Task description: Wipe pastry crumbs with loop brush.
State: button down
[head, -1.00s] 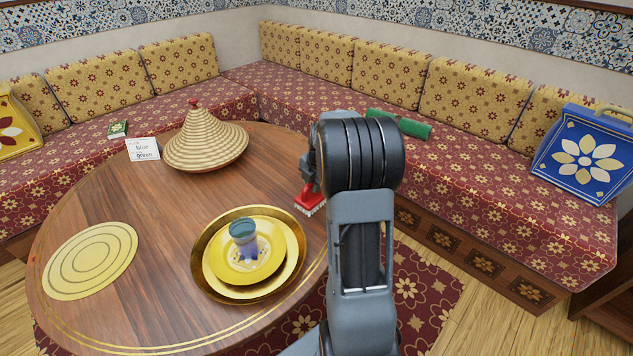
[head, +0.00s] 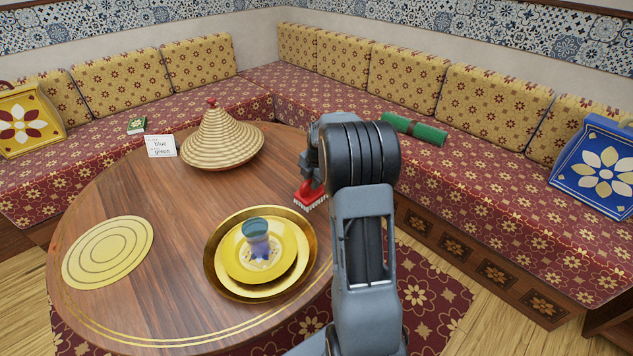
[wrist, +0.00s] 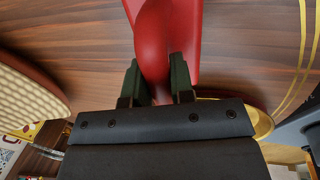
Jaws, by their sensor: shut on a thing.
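A red brush (head: 309,196) with pale bristles is held over the right side of the round wooden table (head: 110,215). Its red handle (wrist: 167,35) fills the top middle of the wrist view. My gripper (wrist: 158,78) is shut on the handle, with one dark green finger on each side. My arm hides most of the gripper in the head view. I cannot tell whether the bristles touch the table. Small dark specks show on the yellow plate (head: 237,262) around the cup; I cannot tell if they are crumbs or pattern.
A blue-and-purple cup (head: 257,237) stands on the stacked plates in a brass tray (head: 213,281). A woven cone lid (head: 222,140), a card reading "blue" and "green" (head: 160,146) and a round yellow mat (head: 107,252) are also on the table. Patterned benches surround it.

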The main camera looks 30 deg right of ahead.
jog(key=shift+w+a+p, duration=0.2)
jog(key=shift+w+p, duration=0.15)
jog(key=shift+w, duration=0.8)
jog(key=shift+w+a+p, duration=0.25)
jog(key=shift+w+p, duration=0.15)
jog(key=shift+w, duration=0.8)
jog(key=shift+w+a+p, duration=0.2)
jog(key=shift+w+p, duration=0.15)
jog(key=shift+w, duration=0.8)
jog(key=shift+s+d+b, duration=0.2)
jog(key=shift+s+b, duration=0.25)
jog(key=shift+s, duration=0.55)
jog(key=shift+s+d+b, duration=0.2)
jog(key=shift+s+b, duration=0.2)
jog(key=shift+s, duration=0.6)
jog(key=shift+s+d+f+b, duration=0.1)
jog(key=shift+s+d+b, duration=0.3)
jog(key=shift+s, duration=0.9)
jog(key=shift+s+d+f+b, duration=0.1)
jog(key=shift+s+b, duration=0.6)
jog(key=shift+s, duration=0.55)
jog(key=shift+s+d+r+b, duration=0.15)
jog(key=shift+s+b, duration=0.2)
jog(key=shift+s, duration=1.05)
jog(key=shift+r, duration=0.1)
notch_tip(320, 180, up, 6)
jog(key=p, duration=0.4)
jog(key=shift+w, duration=0.1)
jog(key=shift+r+p, duration=1.05)
jog(key=shift+r, duration=0.45)
